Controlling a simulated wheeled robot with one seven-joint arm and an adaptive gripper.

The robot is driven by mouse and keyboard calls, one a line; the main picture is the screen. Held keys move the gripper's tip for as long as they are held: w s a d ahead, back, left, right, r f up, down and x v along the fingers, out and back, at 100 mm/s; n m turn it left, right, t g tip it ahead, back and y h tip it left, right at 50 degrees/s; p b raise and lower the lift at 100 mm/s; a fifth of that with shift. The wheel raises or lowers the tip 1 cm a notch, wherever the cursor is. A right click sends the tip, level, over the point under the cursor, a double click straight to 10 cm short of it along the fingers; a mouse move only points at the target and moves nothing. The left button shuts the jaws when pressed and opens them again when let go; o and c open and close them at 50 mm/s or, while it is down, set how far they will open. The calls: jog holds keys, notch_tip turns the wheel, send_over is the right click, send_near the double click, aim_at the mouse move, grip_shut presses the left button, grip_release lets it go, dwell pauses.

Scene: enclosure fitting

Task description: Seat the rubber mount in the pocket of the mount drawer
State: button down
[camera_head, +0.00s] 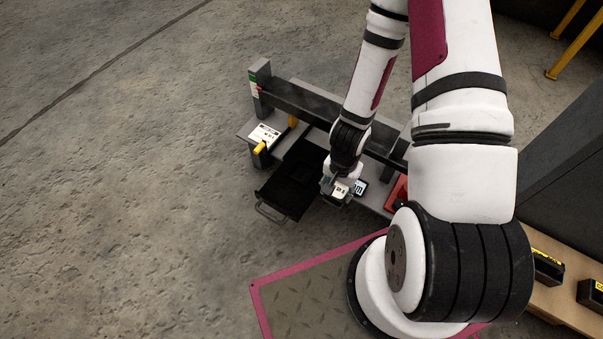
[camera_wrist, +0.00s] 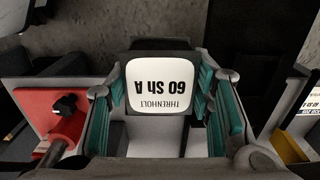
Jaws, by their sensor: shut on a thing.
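The rubber mount (camera_wrist: 160,88) is a dark block with a white label reading "THRENHOLT 60 Sh A", upside down in the wrist view. My gripper (camera_wrist: 163,100) is shut on it, with teal pads on both sides. In the head view my gripper (camera_head: 341,190) is beside the right side of the mount drawer (camera_head: 284,188), a black drawer pulled out with a metal handle at its near end. The pocket inside the drawer is too dark to make out. The mount's underside is hidden.
A grey bench frame (camera_head: 320,107) with an upright post stands behind the drawer. A red part (camera_wrist: 50,110) with a black knob is on the other side. Open concrete floor lies left and in front.

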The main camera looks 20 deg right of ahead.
jog(key=w+a, duration=0.1)
jog(key=w, duration=0.4)
jog(key=w+a+f, duration=0.1)
jog(key=w+a, duration=0.1)
jog(key=w, duration=0.2)
jog(key=w+a, duration=0.2)
jog(key=w, duration=0.3)
jog(key=shift+w+f, duration=0.15)
jog(key=shift+w, duration=0.15)
jog(key=shift+f+b, duration=1.1)
jog(key=shift+f, duration=0.65)
jog(key=shift+f+b, duration=0.35)
jog(key=shift+f, duration=0.05)
jog(key=shift+f, duration=0.25)
jog(key=c, duration=0.8)
grip_release()
jog(key=shift+o, duration=0.2)
jog(key=shift+r, duration=0.1)
notch_tip(320, 180, up, 13)
jog(key=p, duration=0.6)
jog(key=shift+r, duration=0.15)
